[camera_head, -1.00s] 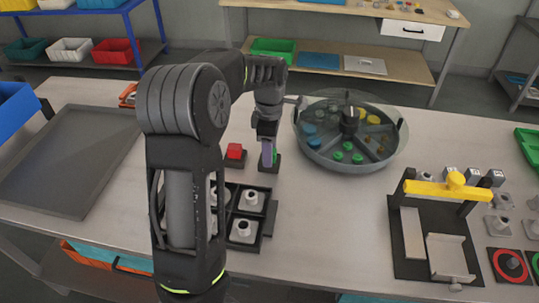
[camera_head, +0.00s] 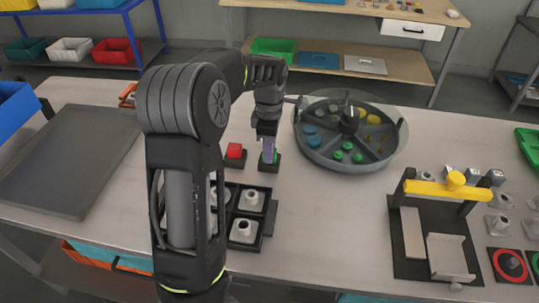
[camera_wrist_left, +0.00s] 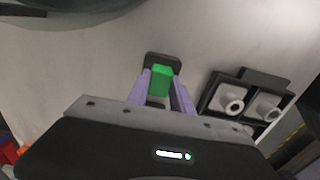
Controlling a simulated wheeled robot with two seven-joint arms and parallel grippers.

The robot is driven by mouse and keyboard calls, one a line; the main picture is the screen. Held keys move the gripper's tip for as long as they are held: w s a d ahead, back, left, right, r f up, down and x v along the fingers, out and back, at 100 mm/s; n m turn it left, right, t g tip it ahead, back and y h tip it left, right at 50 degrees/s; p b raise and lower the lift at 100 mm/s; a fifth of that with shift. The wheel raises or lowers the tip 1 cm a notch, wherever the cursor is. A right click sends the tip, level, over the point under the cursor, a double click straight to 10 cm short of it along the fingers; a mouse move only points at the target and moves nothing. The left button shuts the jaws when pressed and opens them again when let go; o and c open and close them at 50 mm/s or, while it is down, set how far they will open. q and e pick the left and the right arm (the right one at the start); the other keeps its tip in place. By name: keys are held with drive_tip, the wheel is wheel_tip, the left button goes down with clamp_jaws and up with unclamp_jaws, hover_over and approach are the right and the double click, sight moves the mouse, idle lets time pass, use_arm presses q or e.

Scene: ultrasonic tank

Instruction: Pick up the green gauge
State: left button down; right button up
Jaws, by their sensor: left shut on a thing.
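The green gauge (camera_wrist_left: 161,80) is a small green block standing at a dark base plate (camera_wrist_left: 162,61) in the left wrist view. My left gripper (camera_wrist_left: 163,88) has its two purple fingers on either side of the gauge and is shut on it. In the head view the left gripper (camera_head: 268,150) points down over the dark base, and a bit of green (camera_head: 274,157) shows beside the fingers. I cannot tell whether the gauge is clear of its base. My right gripper is not in view.
A red block (camera_head: 234,150) on a dark base stands just left of the gripper. A dark tray with grey parts (camera_head: 269,218) lies in front. A flat dark tray (camera_head: 65,160) lies left.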

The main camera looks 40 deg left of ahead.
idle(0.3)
use_arm(q)
wheel_tip(320, 180, up, 10)
drive_tip(key=b, duration=0.1)
idle(0.4)
idle(0.5)
